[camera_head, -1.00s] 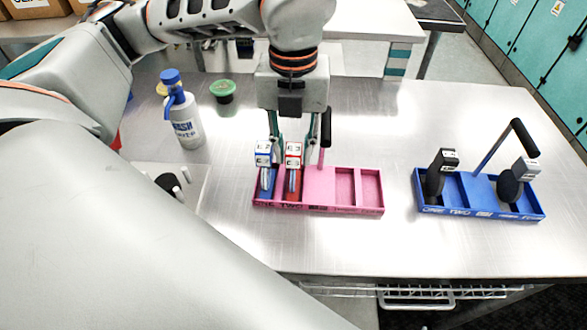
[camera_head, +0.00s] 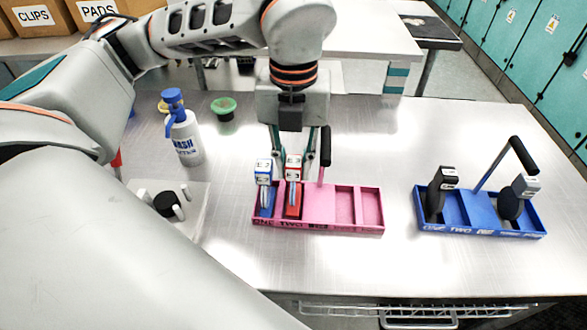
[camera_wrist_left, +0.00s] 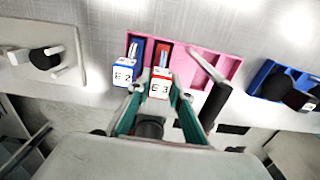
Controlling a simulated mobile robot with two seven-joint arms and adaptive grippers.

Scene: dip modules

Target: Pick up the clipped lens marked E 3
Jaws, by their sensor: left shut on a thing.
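The clipped lens marked E 3 (camera_head: 293,167) has a white head with red trim, at the second slot of the pink tray (camera_head: 320,226). My left gripper (camera_head: 293,152) comes down from above and is shut on it. In the left wrist view the lens E 3 (camera_wrist_left: 160,88) sits between the green fingertips (camera_wrist_left: 160,95). The head stands slightly higher than its neighbour; I cannot tell whether its lower end is clear of the slot. The clipped lens marked E 2 (camera_head: 263,168), white and blue, stands in the first slot, just left. My right gripper is not in view.
The pink tray's black handle (camera_head: 326,145) rises close to the right finger. A blue tray (camera_head: 480,226) with two dark pieces and a handle (camera_head: 523,154) stands right. A wash bottle (camera_head: 185,138), a green-rimmed pot (camera_head: 223,108) and a pale board (camera_head: 170,215) are left. The table's front is clear.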

